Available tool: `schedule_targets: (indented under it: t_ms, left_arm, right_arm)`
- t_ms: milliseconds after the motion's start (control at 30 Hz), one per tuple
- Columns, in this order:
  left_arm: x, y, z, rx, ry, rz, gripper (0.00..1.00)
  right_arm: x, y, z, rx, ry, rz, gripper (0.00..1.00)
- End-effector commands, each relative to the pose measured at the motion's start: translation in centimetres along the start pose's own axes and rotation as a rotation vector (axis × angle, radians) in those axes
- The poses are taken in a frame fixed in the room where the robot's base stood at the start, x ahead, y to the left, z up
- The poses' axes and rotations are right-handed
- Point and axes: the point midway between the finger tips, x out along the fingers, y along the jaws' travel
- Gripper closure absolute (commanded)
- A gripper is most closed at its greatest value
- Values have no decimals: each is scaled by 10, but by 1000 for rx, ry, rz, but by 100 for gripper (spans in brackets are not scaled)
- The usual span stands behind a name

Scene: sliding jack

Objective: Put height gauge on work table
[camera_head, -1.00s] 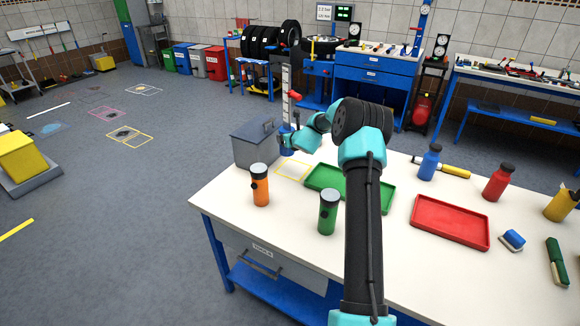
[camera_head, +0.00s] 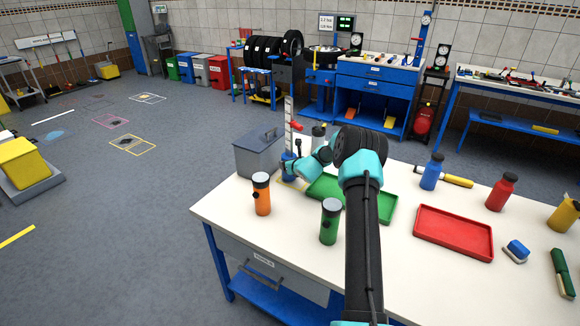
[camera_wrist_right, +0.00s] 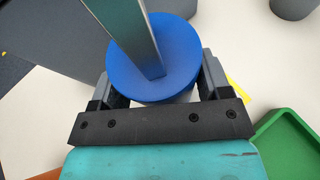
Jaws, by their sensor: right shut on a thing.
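The height gauge (camera_head: 289,118) stands upright at the far left part of the white work table (camera_head: 232,205), with a silver column, red slider and blue round base. My right gripper (camera_head: 297,172) is shut around its blue base, which also shows between the fingers in the right wrist view (camera_wrist_right: 185,60). The base is at a yellow outline on the table, partly hidden by the gripper. I cannot tell whether it touches the tabletop. My left gripper is not in view.
A grey lidded box (camera_head: 257,152) stands just left of the gauge and a green tray (camera_head: 385,210) to its right. An orange flashlight (camera_head: 261,195) and a green one (camera_head: 330,222) stand nearer. A red tray (camera_head: 453,233) and several bottles are further right.

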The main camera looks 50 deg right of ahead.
Motion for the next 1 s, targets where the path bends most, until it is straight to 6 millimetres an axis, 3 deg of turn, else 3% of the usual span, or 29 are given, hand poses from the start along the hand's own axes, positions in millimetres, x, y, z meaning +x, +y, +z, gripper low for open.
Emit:
schedule_targets:
  t_ms: [100, 500, 533, 767, 1000]
  left_arm:
    - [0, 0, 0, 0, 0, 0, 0]
    - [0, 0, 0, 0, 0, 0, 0]
    - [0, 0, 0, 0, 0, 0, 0]
    - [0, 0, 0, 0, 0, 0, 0]
    - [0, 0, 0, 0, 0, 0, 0]
  right_arm:
    - [4, 0, -9, 0, -1, -1, 64]
    - [5, 0, -12, 0, -2, 0, 64]
    - [5, 0, -12, 0, -1, 0, 27]
    - [5, 0, -12, 0, -1, 0, 5]
    - [5, 0, -12, 0, -1, 0, 4]
